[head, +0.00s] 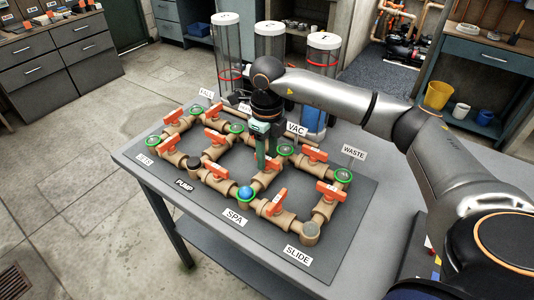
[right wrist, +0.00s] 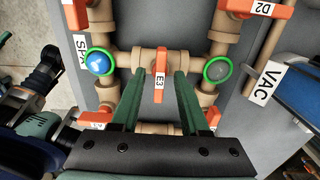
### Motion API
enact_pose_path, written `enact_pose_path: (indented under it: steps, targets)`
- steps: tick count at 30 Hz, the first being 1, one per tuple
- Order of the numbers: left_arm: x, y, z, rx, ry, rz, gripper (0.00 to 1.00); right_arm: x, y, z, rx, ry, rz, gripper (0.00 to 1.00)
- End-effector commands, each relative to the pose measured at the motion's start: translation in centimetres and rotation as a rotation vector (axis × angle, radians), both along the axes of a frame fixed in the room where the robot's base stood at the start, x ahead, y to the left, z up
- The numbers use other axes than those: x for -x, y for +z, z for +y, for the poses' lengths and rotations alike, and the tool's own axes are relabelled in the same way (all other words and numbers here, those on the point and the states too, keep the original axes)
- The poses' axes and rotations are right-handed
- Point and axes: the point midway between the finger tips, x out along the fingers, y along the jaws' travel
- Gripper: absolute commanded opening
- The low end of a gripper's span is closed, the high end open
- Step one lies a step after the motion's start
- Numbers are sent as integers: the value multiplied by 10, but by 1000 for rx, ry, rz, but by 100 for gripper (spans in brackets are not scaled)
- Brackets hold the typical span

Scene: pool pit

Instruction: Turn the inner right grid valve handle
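A grid of tan pipes with orange valve handles lies on a grey board on the table. The orange handle marked E3 (right wrist: 159,74) is in the middle of the right wrist view, between a blue ball in a green ring (right wrist: 100,62) and a grey cap in a green ring (right wrist: 217,69). My right gripper (right wrist: 160,73) has its two green fingers apart, one on either side of this handle, with a gap visible on both sides. In the head view my right gripper (head: 265,163) points down into the grid and partly hides the handle.
Neighbouring orange handles, such as one near the VAC sign (head: 310,153) and one near the SPA label (head: 272,203), stand close around. Upright VAC (head: 297,130) and WASTE (head: 354,152) signs rise at the board's edge. Clear cylinders (head: 226,55) stand behind the table.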

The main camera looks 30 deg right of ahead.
Motion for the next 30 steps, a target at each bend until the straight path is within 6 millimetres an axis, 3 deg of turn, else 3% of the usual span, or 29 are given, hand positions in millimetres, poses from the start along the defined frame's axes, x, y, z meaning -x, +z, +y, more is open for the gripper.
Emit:
enact_pose_path:
  steps: [10, 24, 30]
  targets:
    - [0, -1, 0, 0, 0, 0, 50, 0, 9, 0, 0, 1, 0, 45]
    - [0, -4, 0, 0, 0, 0, 50, 0, 102, 0, -1, 1, -3, 45]
    - [0, -4, 0, 0, 0, 0, 50, 0, 122, 0, 0, 1, 0, 45]
